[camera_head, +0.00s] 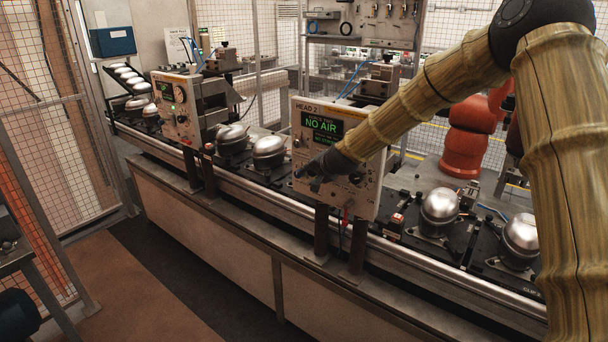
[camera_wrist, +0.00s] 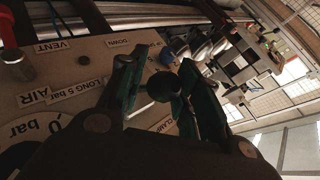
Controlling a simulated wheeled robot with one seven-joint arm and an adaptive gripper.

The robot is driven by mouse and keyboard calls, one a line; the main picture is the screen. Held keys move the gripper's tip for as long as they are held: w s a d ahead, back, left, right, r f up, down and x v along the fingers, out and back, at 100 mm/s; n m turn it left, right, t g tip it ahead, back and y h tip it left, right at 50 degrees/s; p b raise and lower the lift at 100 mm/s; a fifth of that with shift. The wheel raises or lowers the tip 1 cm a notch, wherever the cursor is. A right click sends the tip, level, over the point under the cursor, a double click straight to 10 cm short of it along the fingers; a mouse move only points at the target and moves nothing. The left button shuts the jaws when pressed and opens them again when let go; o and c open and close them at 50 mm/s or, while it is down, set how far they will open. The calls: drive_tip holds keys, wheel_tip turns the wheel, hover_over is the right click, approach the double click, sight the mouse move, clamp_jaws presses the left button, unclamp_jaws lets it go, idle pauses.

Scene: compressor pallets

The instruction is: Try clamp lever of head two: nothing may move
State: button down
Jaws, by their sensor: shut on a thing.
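The head two panel (camera_head: 367,188) is a light upright box over the conveyor, marked HEAD 2. Its dark screen (camera_head: 321,124) reads NO AIR in green, with smaller lines too small to read surely. My gripper (camera_head: 311,173) is at the panel's lower left face. In the wrist view its two green fingers are shut on the dark round knob of the clamp lever (camera_wrist: 163,87). A label beginning CLAMP is partly hidden beside it.
The wrist view shows a gauge (camera_wrist: 28,140) marked 0 bar, and a metal knob (camera_wrist: 15,66) near VENT. Silver compressors (camera_head: 440,207) stand on pallets along the conveyor. Another head panel (camera_head: 177,105) stands to the left. Mesh fencing (camera_head: 60,110) bounds the left.

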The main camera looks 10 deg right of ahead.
drive_tip(key=shift+w+d+r, duration=0.1)
drive_tip(key=shift+w+r, duration=0.25)
drive_tip(key=shift+r, duration=0.4)
drive_tip(key=c, duration=1.1)
unclamp_jaws()
drive_tip(key=shift+c, duration=0.2)
drive_tip(key=shift+s+f, duration=0.1)
drive_tip(key=shift+f, duration=0.2)
drive_tip(key=shift+f, duration=0.15)
drive_tip(key=v, duration=1.2)
drive_tip(key=shift+s+f, duration=0.1)
